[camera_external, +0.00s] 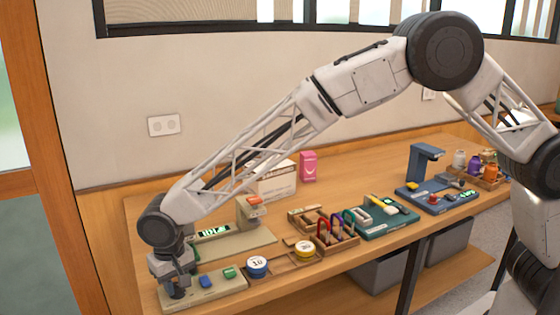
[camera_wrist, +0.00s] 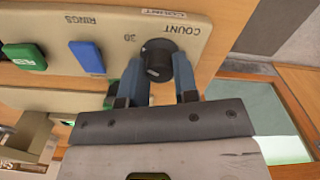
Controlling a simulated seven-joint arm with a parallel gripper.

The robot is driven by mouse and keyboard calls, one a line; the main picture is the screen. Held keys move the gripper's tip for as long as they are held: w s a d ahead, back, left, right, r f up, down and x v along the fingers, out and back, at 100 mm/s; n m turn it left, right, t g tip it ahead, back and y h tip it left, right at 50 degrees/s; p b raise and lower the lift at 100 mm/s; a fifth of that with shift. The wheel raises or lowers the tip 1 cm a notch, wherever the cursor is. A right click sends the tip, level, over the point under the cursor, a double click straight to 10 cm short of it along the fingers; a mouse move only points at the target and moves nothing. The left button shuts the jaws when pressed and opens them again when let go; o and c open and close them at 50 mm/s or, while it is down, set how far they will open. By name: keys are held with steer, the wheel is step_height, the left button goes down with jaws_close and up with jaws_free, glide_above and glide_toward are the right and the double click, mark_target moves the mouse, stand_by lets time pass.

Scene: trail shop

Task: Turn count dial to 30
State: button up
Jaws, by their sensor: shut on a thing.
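The count dial (camera_wrist: 157,54) is a black round knob on a beige panel (camera_wrist: 105,30), beside the upside-down "COUNT" label and a "30" mark in the wrist view. A small pale mark shows low on the knob; which number it points to I cannot tell. My gripper (camera_wrist: 159,66) is shut on the knob, one finger on each side. In the external view my gripper (camera_external: 177,288) is down at the left end of the panel (camera_external: 214,289), and the dial is hidden behind it.
A blue button (camera_external: 206,281) and a green button (camera_external: 229,272) sit on the same panel. Behind is a lit green display (camera_external: 212,231).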

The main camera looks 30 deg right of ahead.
mark_target(176, 284)
stand_by(0.4)
steer(key=o, duration=0.9)
steer(key=shift+o, duration=0.2)
steer(key=shift+r, duration=3.9)
steer(key=shift+d, duration=0.1)
